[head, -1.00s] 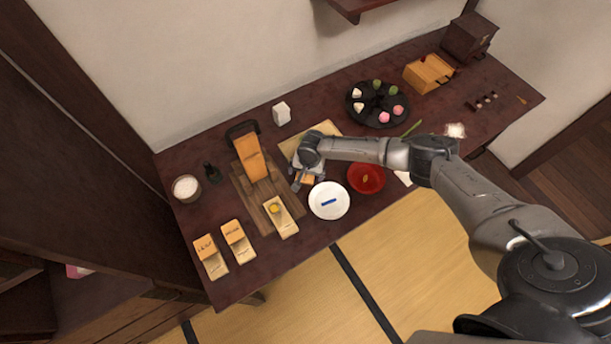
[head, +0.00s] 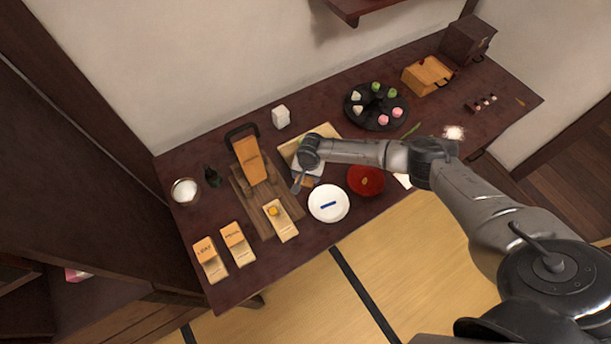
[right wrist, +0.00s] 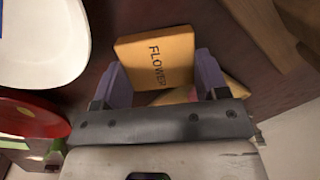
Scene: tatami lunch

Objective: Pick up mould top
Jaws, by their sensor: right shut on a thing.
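The mould top is an orange wooden block marked FLOWER (right wrist: 155,58), seen in the right wrist view. My right gripper (right wrist: 161,70) has its two purple fingers on either side of it and is shut on it. In the head view the right gripper (head: 301,182) is over the table, just above the white plate, and mostly hides the block. A pale mould base (head: 286,231) with a yellow ball on it lies to the lower left of the gripper. My left gripper is not in view.
A white plate (head: 341,212) with a blue strip and a red bowl (head: 378,188) stand close by the right gripper. Two labelled moulds (head: 204,247) (head: 233,236) lie at the left front. A black round tray (head: 356,117) with sweets is farther back.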

